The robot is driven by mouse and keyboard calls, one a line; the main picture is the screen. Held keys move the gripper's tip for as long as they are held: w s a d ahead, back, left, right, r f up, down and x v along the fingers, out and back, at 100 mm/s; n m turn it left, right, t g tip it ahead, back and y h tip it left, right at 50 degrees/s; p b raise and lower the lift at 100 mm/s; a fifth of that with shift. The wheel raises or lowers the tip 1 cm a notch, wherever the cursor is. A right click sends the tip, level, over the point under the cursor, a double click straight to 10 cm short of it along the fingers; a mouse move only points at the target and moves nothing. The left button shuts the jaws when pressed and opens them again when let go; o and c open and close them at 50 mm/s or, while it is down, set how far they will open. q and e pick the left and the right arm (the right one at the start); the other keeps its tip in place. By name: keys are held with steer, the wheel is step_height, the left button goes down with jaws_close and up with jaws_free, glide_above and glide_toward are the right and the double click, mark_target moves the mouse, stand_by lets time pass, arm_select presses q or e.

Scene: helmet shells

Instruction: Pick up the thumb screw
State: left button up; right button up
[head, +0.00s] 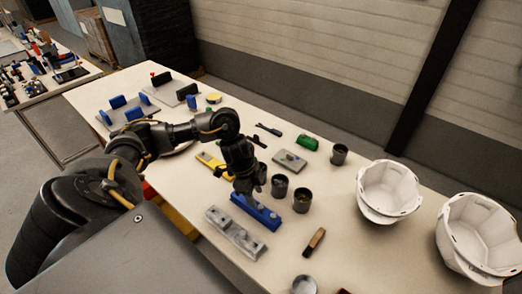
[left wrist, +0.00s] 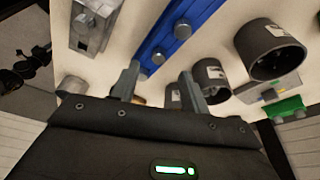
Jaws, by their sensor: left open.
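My left gripper (head: 248,190) is open above the blue block (head: 262,213) on the table. In the left wrist view my left gripper (left wrist: 159,77) has its two fingers spread, with nothing held between them. The blue block (left wrist: 168,38) runs up and away from between the fingers. Small round metal screw heads (left wrist: 158,57) stand on it, close beyond the fingertips; I cannot tell which of them is the thumb screw. In the head view the screws are too small to make out, and the gripper partly covers the block. My right gripper is not in view.
A grey metal block (head: 235,233) lies left of the blue one. Dark cups (head: 302,200) stand close on the right. A yellow level (head: 213,165), a brush (head: 315,241) and white helmet shells (head: 388,190) are also on the table. Bare tabletop lies before the helmets.

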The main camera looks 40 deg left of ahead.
mark_target(260, 206)
arm_select(q)
steer(key=shift+p+x, duration=0.6)
steer(key=shift+x, duration=2.05)
steer(key=shift+d, duration=0.1)
steer(key=shift+c, duration=0.3)
jaws_close()
